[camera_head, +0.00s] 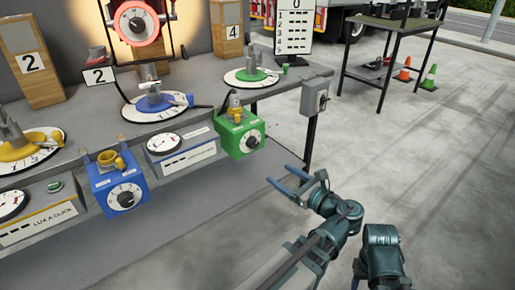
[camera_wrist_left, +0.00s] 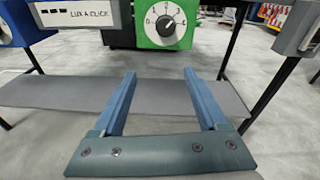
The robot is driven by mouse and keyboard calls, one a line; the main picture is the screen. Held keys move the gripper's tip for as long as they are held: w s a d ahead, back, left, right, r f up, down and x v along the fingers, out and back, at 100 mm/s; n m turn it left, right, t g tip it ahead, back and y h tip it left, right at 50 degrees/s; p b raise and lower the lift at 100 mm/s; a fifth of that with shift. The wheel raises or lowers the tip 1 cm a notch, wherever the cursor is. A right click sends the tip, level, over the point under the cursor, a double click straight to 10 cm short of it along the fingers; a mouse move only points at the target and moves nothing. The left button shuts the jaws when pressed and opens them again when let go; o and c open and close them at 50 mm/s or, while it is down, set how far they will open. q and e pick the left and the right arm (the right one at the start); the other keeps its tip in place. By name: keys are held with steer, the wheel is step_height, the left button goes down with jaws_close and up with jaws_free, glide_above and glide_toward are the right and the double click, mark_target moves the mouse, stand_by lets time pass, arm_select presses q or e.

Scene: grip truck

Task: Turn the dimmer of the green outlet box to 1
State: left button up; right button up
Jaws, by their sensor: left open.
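The green outlet box (camera_head: 232,131) hangs at the front edge of the workbench, with a yellow part on top. Its dimmer (camera_head: 252,140) is a round white dial with a dark knob on the front face. In the left wrist view the green box (camera_wrist_left: 144,31) and its dimmer (camera_wrist_left: 166,24) are at the top centre. Its numbers are small, and I cannot surely read the setting. My left gripper (camera_head: 280,174) is open and empty, below and right of the dimmer and apart from it. Its two blue fingers (camera_wrist_left: 159,74) point toward the box from below.
A blue box (camera_head: 116,181) with a similar dial and a grey metered unit (camera_head: 181,146) stand left of the green box. A grey switch box (camera_head: 315,96) is on the bench's right end. A lower shelf (camera_wrist_left: 60,92) runs beneath.

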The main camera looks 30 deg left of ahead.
mark_target(255, 145)
arm_select(q)
steer(key=shift+m+t+y, duration=0.4)
steer(key=shift+m+y, duration=0.1)
steer(key=shift+m, duration=0.3)
steer(key=r+x, duration=0.1)
steer(key=x, duration=0.7)
steer(key=r+x, duration=0.1)
steer(key=x, duration=0.4)
steer(key=shift+w+d+r, duration=0.1)
steer(key=shift+w+r, duration=0.2)
jaws_close()
